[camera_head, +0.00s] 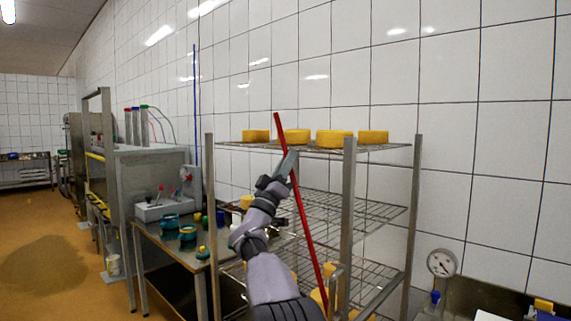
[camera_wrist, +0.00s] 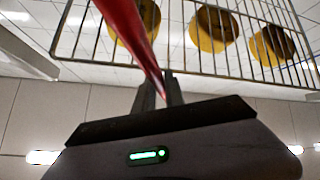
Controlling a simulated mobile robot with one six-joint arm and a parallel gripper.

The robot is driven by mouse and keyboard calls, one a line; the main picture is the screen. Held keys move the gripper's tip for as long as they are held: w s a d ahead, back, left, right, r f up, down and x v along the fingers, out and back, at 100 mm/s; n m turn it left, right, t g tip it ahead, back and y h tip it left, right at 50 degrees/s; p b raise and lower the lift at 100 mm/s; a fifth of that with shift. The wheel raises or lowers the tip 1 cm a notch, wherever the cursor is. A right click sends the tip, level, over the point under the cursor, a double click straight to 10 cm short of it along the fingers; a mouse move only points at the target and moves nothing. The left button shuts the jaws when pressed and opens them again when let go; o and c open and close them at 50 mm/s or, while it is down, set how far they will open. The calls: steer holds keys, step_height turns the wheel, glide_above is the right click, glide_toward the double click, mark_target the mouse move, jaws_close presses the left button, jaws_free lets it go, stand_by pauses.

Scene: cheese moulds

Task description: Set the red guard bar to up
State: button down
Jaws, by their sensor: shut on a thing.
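The red guard bar (camera_head: 303,218) runs steeply across the front of the wire rack in the head view. It leans left, its top end above the upper shelf and its lower end near the rack's bottom shelves. My gripper (camera_head: 288,164) is shut on the bar in its upper part, just below the top shelf. In the wrist view the red bar (camera_wrist: 128,28) comes down from the top edge into my gripper (camera_wrist: 160,88). The fingertips are partly hidden behind the bar there.
Several yellow cheeses (camera_head: 334,138) sit on the top shelf of the wire rack (camera_head: 348,220), close to my gripper. More cheeses are on lower shelves, partly hidden by my arm. A bench with teal pots (camera_head: 188,233) stands left. A dial gauge (camera_head: 441,263) is at right.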

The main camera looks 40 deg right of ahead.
steer(key=c, duration=1.4)
jaws_free()
steer(key=shift+d, duration=0.25)
steer(key=shift+a, duration=0.1)
steer(key=b+v, duration=0.3)
steer(key=v, duration=1.4)
steer(key=shift+f, duration=0.15)
steer(key=shift+s+a, duration=0.1)
